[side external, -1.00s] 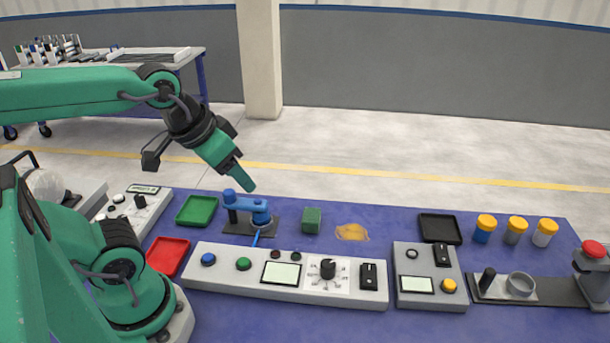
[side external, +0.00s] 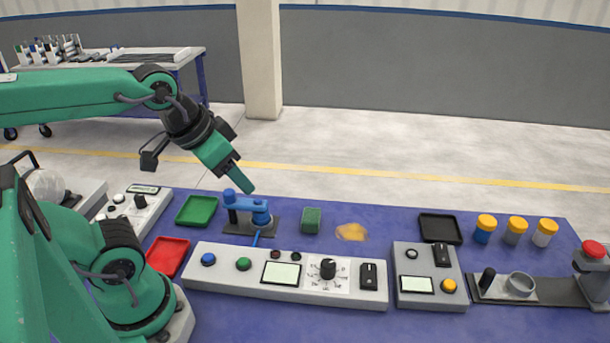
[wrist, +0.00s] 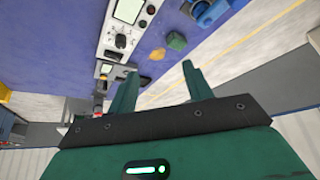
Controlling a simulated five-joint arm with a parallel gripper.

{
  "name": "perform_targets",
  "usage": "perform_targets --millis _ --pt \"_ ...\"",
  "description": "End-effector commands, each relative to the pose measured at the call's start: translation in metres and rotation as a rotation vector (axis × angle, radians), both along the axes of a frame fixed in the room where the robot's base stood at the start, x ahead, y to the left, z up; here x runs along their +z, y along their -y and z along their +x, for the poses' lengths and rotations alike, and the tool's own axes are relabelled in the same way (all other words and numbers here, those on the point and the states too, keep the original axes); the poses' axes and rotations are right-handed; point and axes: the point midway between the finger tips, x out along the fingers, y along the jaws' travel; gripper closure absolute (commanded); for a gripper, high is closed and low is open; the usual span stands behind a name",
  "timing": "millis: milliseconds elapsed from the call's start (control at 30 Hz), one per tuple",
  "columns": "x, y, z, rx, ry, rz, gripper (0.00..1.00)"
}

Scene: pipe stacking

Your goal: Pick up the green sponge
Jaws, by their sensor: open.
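The green sponge (side external: 311,220) is a small block standing on the blue table, right of a small blue clamp-like device (side external: 250,210). The sponge also shows in the wrist view (wrist: 176,41), above and beyond the fingers. My gripper (side external: 245,185) hangs in the air above and to the left of the sponge, near the blue device in the picture. In the wrist view my gripper (wrist: 158,78) has its two green fingers apart with nothing between them. The sponge is apart from the gripper.
A yellow-orange patch (side external: 352,232) lies right of the sponge. A long grey control panel (side external: 225,274) runs in front. A green tray (side external: 197,210), a red tray (side external: 168,255) and a black tray (side external: 440,228) lie around. Yellow-capped jars (side external: 516,230) stand at right.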

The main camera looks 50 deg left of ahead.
Motion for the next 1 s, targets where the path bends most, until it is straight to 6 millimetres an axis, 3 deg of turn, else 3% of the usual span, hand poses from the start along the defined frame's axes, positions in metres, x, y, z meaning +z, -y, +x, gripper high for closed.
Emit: perform_targets --millis 433,467,633,1000 --pt "0.0 0.0 0.0 0.0 0.0 0.0 0.5" --pt "0.0 0.0 0.0 0.0 0.0 0.0 0.48" --pt "0.0 0.0 0.0 0.0 0.0 0.0 0.15" --pt "0.0002 -0.0002 0.0016 -0.004 -0.003 0.002 0.15"
